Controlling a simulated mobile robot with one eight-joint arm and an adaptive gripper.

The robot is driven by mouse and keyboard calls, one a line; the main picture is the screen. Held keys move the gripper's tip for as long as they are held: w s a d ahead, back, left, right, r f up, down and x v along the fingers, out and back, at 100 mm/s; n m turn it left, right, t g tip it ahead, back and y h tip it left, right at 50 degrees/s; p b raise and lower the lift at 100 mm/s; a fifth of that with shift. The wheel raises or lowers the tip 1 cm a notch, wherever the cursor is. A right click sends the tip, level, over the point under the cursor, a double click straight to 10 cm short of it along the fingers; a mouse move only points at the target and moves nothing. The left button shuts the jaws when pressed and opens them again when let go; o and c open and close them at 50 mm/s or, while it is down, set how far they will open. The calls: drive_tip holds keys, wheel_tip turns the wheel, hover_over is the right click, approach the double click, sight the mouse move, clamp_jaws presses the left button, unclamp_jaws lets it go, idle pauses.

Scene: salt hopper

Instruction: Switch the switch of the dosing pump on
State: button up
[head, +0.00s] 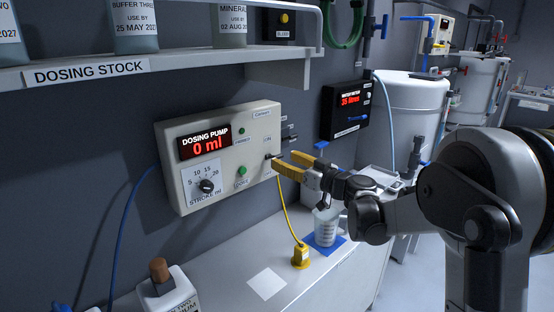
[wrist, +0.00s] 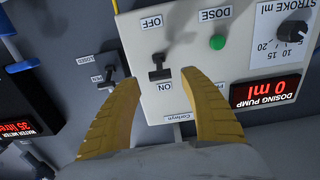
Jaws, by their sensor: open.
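The dosing pump (head: 226,166) is a pale box on the grey wall, its red display reading 0 ml. Its black toggle switch (wrist: 160,69) sits between the OFF and ON labels in the wrist view, where the panel appears upside down. In the head view the switch is small beside my gripper (head: 284,161). I cannot tell for certain which way its lever leans. My gripper has yellow fingers, open and empty, with the tips close in front of the panel. In the wrist view the fingers stand either side of the switch, nearer its ON side. Contact is not visible.
A second black switch (wrist: 107,76) is close beside the pump, near one finger. The pump also has a green dose button (wrist: 217,42) and a stroke dial (head: 206,186). A shelf (head: 170,66) overhangs above. A beaker (head: 327,225) and yellow plug (head: 300,256) stand below.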

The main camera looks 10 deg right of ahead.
sight(280, 157)
drive_tip(key=shift+x, duration=1.95)
clamp_jaws()
drive_tip(key=shift+a+r+g+p, duration=0.1)
drive_tip(key=shift+r+g+p, duration=0.3)
drive_tip(key=shift+p, duration=0.05)
drive_tip(key=shift+w+r+g+h+p, duration=0.15)
drive_tip(key=shift+g+h+p, duration=0.2)
drive_tip(key=shift+p, duration=0.35)
drive_tip(key=shift+f, duration=0.2)
unclamp_jaws()
